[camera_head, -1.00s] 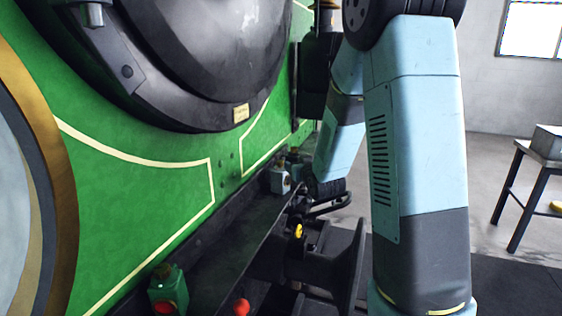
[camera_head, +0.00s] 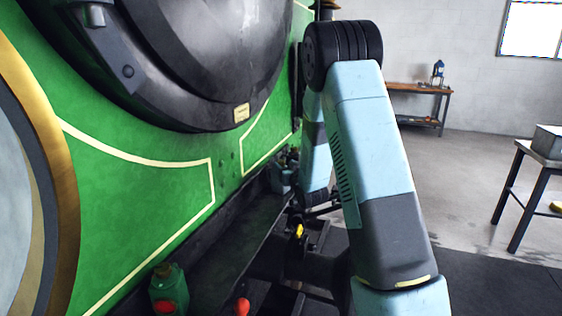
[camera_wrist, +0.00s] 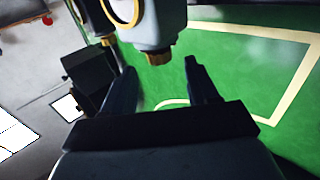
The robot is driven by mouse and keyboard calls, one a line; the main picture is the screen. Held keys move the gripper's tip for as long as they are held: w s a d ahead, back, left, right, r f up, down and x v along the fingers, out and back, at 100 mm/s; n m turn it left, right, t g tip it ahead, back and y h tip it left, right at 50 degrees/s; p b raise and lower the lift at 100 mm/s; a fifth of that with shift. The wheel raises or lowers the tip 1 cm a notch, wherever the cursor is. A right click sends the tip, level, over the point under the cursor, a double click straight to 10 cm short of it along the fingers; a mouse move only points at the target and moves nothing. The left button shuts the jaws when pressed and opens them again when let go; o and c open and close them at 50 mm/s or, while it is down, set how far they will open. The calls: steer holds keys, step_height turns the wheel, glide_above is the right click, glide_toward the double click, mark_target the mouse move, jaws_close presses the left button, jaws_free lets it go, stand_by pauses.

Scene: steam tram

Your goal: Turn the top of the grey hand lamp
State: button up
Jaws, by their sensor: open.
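The grey hand lamp (camera_wrist: 155,25) is at the top of the wrist view, with a brass-rimmed lens and a small brass top (camera_wrist: 158,58) pointing down in the picture. My gripper (camera_wrist: 159,67) is open, with one dark finger on each side of the brass top. I cannot tell whether either finger touches it. In the head view the lamp (camera_head: 280,180) stands on the dark ledge beside the green tram, small and partly hidden. My forearm and the dark clutter there hide the gripper in that view.
The green tram side (camera_head: 150,190) lies close on the left. A green lamp with a red lens (camera_head: 168,290) stands on the near ledge, near a red ball knob (camera_head: 242,306). A yellow knob (camera_head: 298,231) is by my arm. A workbench (camera_head: 420,92) and table (camera_head: 540,160) stand right.

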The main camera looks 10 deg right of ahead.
mark_target(282, 163)
steer(key=w, duration=0.6)
steer(key=shift+w+a, duration=0.2)
steer(key=shift+a, duration=0.2)
